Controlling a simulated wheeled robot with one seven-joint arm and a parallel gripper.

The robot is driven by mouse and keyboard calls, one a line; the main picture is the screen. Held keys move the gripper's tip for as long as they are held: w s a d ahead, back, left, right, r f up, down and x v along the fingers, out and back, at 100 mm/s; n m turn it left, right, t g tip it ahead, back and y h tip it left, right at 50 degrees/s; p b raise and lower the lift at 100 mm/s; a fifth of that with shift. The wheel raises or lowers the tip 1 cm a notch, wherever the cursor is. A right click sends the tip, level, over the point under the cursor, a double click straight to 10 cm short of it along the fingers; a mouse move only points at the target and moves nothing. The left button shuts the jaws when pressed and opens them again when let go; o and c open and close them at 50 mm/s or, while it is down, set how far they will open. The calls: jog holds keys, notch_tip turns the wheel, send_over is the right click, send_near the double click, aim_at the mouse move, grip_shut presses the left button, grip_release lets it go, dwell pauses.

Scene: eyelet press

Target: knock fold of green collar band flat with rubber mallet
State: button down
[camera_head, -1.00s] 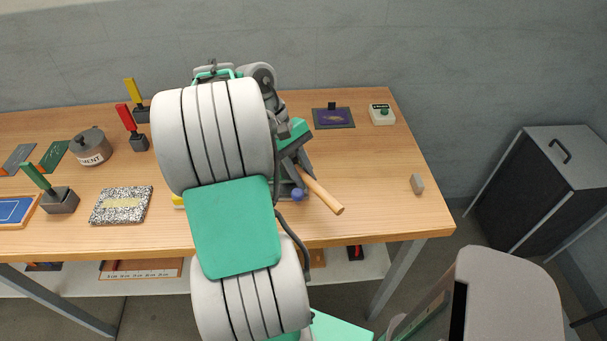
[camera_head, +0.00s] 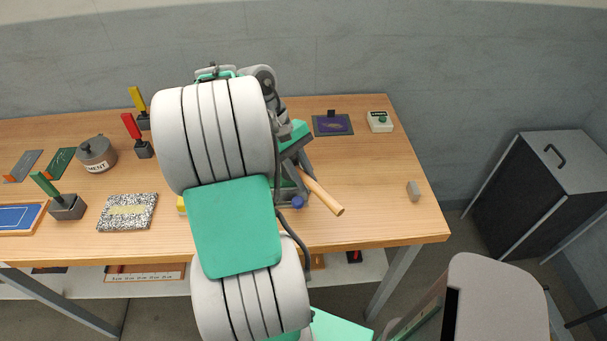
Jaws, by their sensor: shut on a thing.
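A light wooden handle (camera_head: 323,196), apparently the mallet's, slants down and right from my gripper (camera_head: 301,178). My gripper is shut on it, low over the right half of the bench. The mallet head is not clearly visible; my gripper and arm cover that spot. I cannot pick out the green collar band or its fold for certain. A flat dark green piece (camera_head: 60,162) with an orange tag lies at the bench's left. My arm hides the middle of the bench.
The right front is mostly clear.

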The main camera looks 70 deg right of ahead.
notch_tip(320, 180, down, 5)
jog(key=b, duration=0.3)
jog(key=shift+r, duration=0.15)
jog(key=shift+a+r, duration=0.1)
jog(key=shift+r, duration=0.4)
notch_tip(320, 180, up, 7)
jog(key=p, duration=0.9)
jog(key=shift+r, duration=0.1)
jog(key=shift+f, duration=0.2)
